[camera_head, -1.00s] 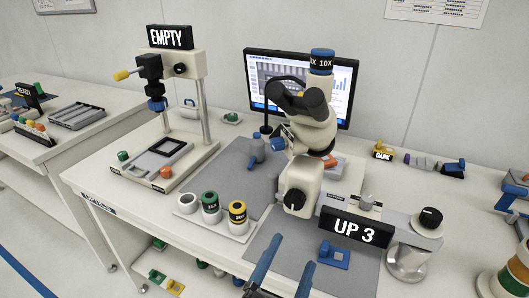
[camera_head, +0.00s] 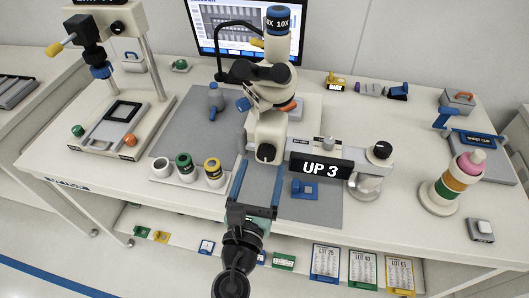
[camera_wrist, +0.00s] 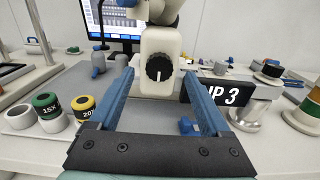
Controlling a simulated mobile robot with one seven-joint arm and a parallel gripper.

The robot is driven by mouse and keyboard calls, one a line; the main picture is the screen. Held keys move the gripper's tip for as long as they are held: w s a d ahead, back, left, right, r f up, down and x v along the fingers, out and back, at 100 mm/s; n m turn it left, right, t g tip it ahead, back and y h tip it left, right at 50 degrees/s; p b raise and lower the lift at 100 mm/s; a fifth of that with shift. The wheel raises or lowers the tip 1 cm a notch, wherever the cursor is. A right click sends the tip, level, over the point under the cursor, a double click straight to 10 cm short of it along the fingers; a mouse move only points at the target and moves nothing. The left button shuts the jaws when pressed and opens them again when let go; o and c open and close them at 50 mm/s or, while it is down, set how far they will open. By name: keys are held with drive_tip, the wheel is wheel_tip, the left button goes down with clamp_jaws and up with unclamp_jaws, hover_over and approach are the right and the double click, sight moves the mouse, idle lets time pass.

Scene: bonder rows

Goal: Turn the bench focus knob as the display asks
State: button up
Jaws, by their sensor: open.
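The focus knob (camera_head: 266,153) is a black ridged dial with a white pointer mark, on the front of the white microscope stand. In the wrist view the knob (camera_wrist: 159,67) shows between and beyond my fingers, its pointer aiming down. The display (camera_head: 320,166) right of the knob reads "UP 3". My gripper (camera_head: 259,178) has two long blue fingers, wide apart and empty, in front of and below the knob. In the wrist view my gripper (camera_wrist: 162,95) points toward the knob without touching it.
A tray of eyepieces (camera_head: 189,178) stands left of the gripper. A blue piece (camera_head: 304,189) lies on the grey mat below the display. A black-topped round knob (camera_head: 382,150) and a striped stack (camera_head: 455,183) stand to the right. A monitor (camera_head: 250,30) is behind the microscope.

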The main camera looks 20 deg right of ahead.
sight(265, 156)
drive_tip(key=shift+x, duration=2.25)
clamp_jaws()
drive_tip(key=shift+m, duration=0.3)
